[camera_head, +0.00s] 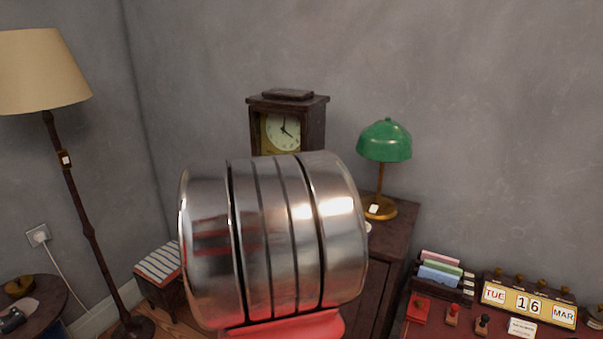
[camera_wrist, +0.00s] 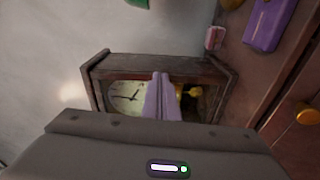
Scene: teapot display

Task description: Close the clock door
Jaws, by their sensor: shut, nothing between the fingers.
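The dark wooden clock (camera_head: 314,121) stands on a cabinet, its pale dial (camera_head: 283,131) facing me. My own arm hides its lower part in the head view. In the wrist view the clock (camera_wrist: 150,63) lies sideways, with its dial (camera_wrist: 124,97) at left and gold pendulum (camera_wrist: 192,92) at right. The framed front fills the middle, but I cannot make out how far the clock door stands open. My gripper (camera_wrist: 163,78) is shut and empty, its fingers in front of the clock front between dial and pendulum. I cannot tell whether they touch it.
A green desk lamp (camera_head: 384,142) stands right of the clock on the cabinet (camera_head: 394,232). In the wrist view a purple object (camera_wrist: 268,25), a small pink item (camera_wrist: 214,38) and a gold knob (camera_wrist: 307,115) show at right. A floor lamp (camera_head: 77,190) stands at left.

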